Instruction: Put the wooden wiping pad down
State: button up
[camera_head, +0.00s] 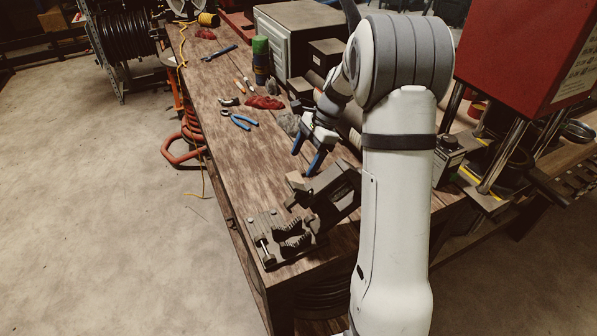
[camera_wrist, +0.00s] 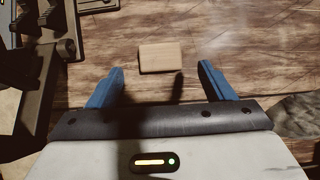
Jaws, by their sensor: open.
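The wooden wiping pad (camera_wrist: 160,57) is a small pale rectangular block. It lies on the brown wooden workbench (camera_wrist: 245,35), and in the head view it shows (camera_head: 295,180) beside the dark vise-like tool. My gripper (camera_head: 307,157) has blue fingers, spread apart and empty. In the wrist view the gripper (camera_wrist: 160,75) has the pad just beyond its fingertips, between their lines, and neither finger touches it. My arm hides part of the bench in the head view.
The dark metal tool (camera_head: 335,193) and a toothed clamp (camera_head: 283,240) sit near the bench's front end. Blue-handled pliers (camera_head: 240,121), a red cloth (camera_head: 265,102) and a grey machine (camera_head: 290,40) are farther back. A red press (camera_head: 520,50) stands right. The bench's left middle is fairly clear.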

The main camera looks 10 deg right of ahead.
jog(key=v, duration=0.6)
jog(key=shift+r, duration=0.15)
